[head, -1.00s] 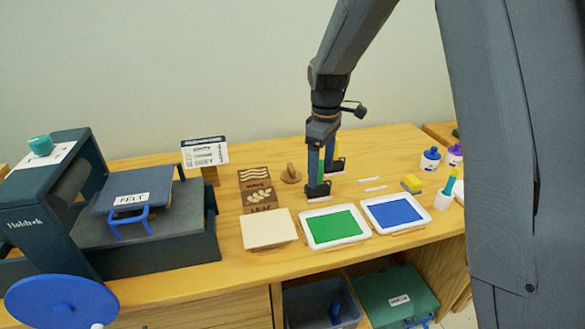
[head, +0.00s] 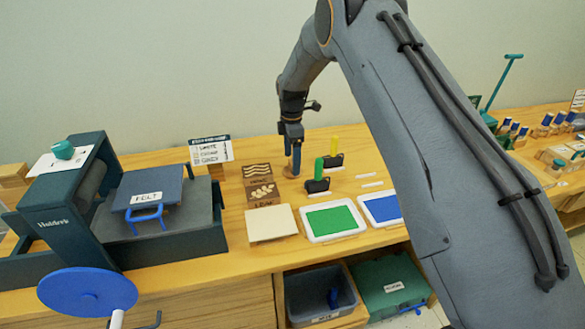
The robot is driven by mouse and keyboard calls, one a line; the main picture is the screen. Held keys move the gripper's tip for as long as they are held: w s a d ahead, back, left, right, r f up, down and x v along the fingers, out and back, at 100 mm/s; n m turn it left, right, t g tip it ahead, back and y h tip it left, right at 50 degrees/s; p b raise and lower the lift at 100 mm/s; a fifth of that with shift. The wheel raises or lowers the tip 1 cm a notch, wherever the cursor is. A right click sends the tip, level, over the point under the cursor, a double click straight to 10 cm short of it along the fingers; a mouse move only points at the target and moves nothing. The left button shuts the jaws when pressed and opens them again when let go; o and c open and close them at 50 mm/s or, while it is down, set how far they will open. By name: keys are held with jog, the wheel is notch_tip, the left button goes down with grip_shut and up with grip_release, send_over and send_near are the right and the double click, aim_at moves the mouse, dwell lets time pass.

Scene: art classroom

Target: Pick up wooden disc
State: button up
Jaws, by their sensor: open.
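The wooden disc (head: 287,173) lies on the table behind the green ink tray, right of the wave-pattern block. In the head view, my gripper (head: 295,168) points down over it, and its fingers hide much of the disc and its knob. The jaws are open. I cannot tell whether the fingers touch the disc or sit on both sides of its knob.
A green-handled roller (head: 318,180) stands close right of my gripper, with a yellow-handled roller (head: 333,155) behind it. The wave block (head: 256,171) and leaf block (head: 262,193) lie to the left. The green tray (head: 309,236) and blue tray (head: 372,220) lie in front.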

jog(key=shift+f+p, duration=0.55)
jog(key=shift+f, duration=1.1)
jog(key=c, duration=1.1)
jog(key=shift+c, duration=0.2)
jog(key=shift+r, duration=0.1)
notch_tip(320, 180, up, 10)
jog(key=b, duration=0.3)
